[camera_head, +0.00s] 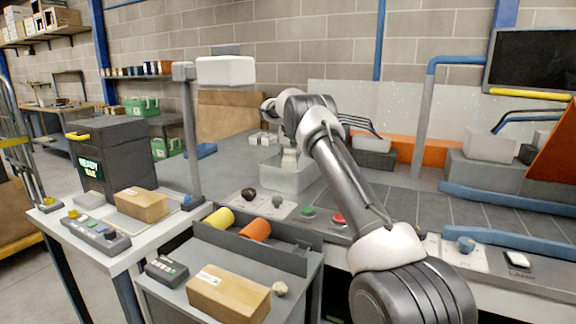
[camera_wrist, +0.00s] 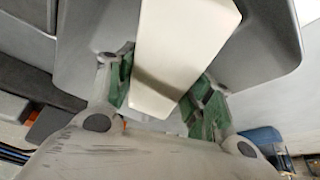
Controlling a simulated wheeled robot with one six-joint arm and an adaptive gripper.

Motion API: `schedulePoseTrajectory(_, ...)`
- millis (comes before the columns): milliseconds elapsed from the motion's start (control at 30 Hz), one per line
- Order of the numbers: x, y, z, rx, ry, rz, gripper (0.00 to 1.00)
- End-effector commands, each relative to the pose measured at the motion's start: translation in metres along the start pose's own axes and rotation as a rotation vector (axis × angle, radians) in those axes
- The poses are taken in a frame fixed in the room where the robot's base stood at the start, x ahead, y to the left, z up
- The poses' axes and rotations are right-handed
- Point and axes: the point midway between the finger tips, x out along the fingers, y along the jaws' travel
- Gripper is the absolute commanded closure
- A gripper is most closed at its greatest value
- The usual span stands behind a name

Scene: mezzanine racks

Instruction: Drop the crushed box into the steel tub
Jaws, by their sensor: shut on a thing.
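My gripper (camera_head: 290,152) hangs over a pale grey open tub (camera_head: 287,178) on the grey worktop, which looks like the steel tub. In the wrist view, my gripper (camera_wrist: 165,95) has its green-padded fingers on both sides of a pale, cream-white box (camera_wrist: 182,48), and is shut on it. Dents on this box cannot be made out. A wide grey rounded shape lies behind it in the wrist view; I cannot tell for certain that it is the tub. In the head view the held box is small and partly hidden by the arm.
A brown carton (camera_head: 142,204) lies on the white side table, and another (camera_head: 228,293) on the grey cart. Yellow and orange cylinders lie in the cart's trough. Green and red buttons (camera_head: 339,218) stand in front of the tub. A grey post with a white head rises left of it.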

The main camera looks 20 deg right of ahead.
Motion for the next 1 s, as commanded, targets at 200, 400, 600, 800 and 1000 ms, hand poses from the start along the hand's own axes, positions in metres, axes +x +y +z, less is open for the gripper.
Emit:
schedulePoseTrajectory(200, 0.025, 0.0, 0.01, -0.001, 0.002, 0.0, 0.75)
schedulePoseTrajectory(400, 0.049, 0.0, 0.021, -0.002, -0.001, 0.001, 0.75)
schedulePoseTrajectory(600, 0.06, 0.0, 0.025, -0.001, 0.002, 0.0, 0.75)
schedulePoseTrajectory(800, 0.061, 0.0, 0.025, -0.001, 0.002, 0.0, 0.75)
schedulePoseTrajectory(1000, 0.067, 0.0, 0.027, -0.001, 0.002, 0.0, 0.75)
